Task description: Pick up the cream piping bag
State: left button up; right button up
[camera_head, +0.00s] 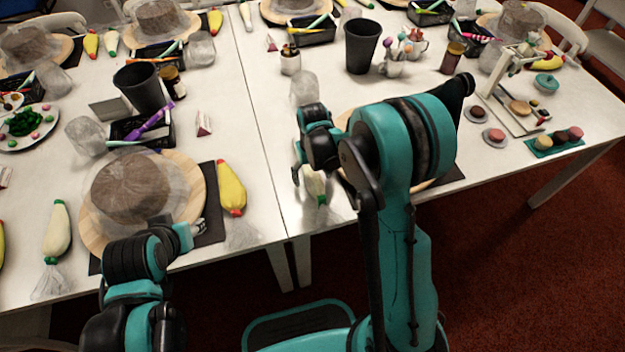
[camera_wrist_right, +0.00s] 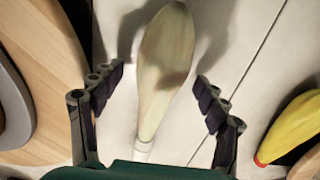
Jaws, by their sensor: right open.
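A cream piping bag (camera_wrist_right: 166,50) lies on the white table. In the right wrist view its narrower end points down between the two fingers of my right gripper (camera_wrist_right: 159,76), with a gap on each side. The fingers are apart and hold nothing. In the head view, the right gripper (camera_head: 308,172) is over this bag (camera_head: 316,188) and partly hides it. My left gripper (camera_head: 192,232) is low at the front edge of the left turntable; its jaw opening is too small to judge. Another cream piping bag (camera_head: 57,230) with a green tip lies at far left.
A yellow piping bag (camera_head: 231,187) lies left of the right gripper; it also shows in the right wrist view (camera_wrist_right: 292,122). A wooden turntable (camera_wrist_right: 40,60) is close beside the gripper. A clear jar (camera_head: 304,88) and dark cup (camera_head: 361,46) stand behind it.

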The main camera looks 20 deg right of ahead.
aim_at(314, 175)
jog(key=c, duration=0.8)
jog(key=shift+r+p, duration=0.3)
jog(key=shift+r, duration=0.15)
jog(key=r+p, duration=0.1)
jog(key=r, duration=0.1)
jog(key=r+p, duration=0.1)
jog(key=r, duration=0.1)
jog(key=shift+s+d, duration=0.1)
jog(key=shift+s, duration=0.1)
jog(key=s+d+r+p, duration=0.1)
jog(key=s+d+r, duration=0.1)
jog(key=s, duration=0.1)
jog(key=s+d+r+p, duration=0.1)
jog(key=s+r, duration=0.1)
jog(key=s, duration=0.1)
jog(key=s+d+r+p, duration=0.1)
jog(key=s+d+r, duration=0.1)
jog(key=s, duration=0.1)
jog(key=shift+s+d+r+p, duration=0.1)
jog(key=shift+s+d+p, duration=0.2)
jog(key=shift+s, duration=0.1)
